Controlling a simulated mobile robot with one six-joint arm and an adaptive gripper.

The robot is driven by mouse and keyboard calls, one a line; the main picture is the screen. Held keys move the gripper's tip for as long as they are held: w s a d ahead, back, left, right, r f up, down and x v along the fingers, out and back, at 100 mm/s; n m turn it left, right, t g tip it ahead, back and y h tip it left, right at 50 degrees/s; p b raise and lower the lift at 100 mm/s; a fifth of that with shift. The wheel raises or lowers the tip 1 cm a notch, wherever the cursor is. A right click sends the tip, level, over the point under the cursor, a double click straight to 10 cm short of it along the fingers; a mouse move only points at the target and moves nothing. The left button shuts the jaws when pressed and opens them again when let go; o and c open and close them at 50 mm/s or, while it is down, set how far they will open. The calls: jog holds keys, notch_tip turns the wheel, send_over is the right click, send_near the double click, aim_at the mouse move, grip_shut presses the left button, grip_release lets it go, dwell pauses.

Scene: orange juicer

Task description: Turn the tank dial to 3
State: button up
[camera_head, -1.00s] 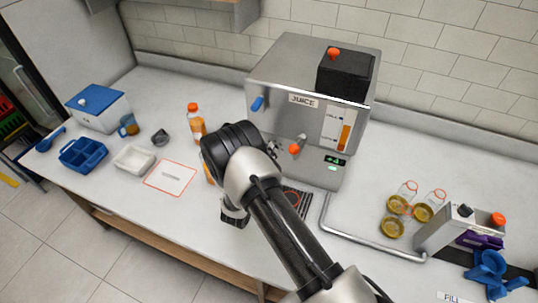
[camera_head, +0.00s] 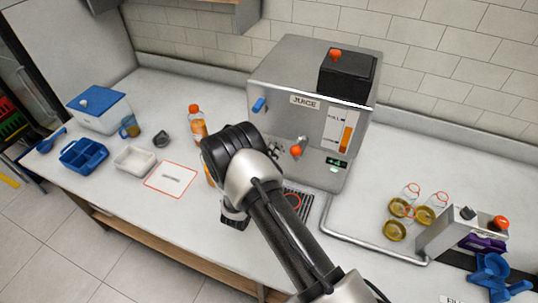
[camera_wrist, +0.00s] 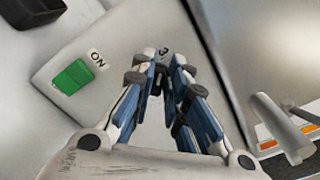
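The juice machine (camera_head: 285,85) stands at the back of the counter. My gripper (camera_wrist: 161,72) is at its front panel in the wrist view, its two fingers close together with a narrow gap at the tips. A printed 3 (camera_wrist: 164,51) shows just beyond the fingertips. The tank dial itself is hidden by the fingers, so I cannot make out its pointer or whether the fingers touch it. In the head view my arm covers the gripper and much of the lower left front.
A green switch (camera_wrist: 73,77) marked ON is left of my fingers. A tap lever (camera_wrist: 275,125) is to the right; its orange knob (camera_head: 296,151) shows in the head view. An orange-capped bottle (camera_head: 197,125) stands left of the machine. Several glass jars (camera_head: 395,230) stand right.

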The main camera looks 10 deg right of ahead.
jog(key=o, duration=0.3)
jog(key=v, duration=1.2)
dwell(0.4)
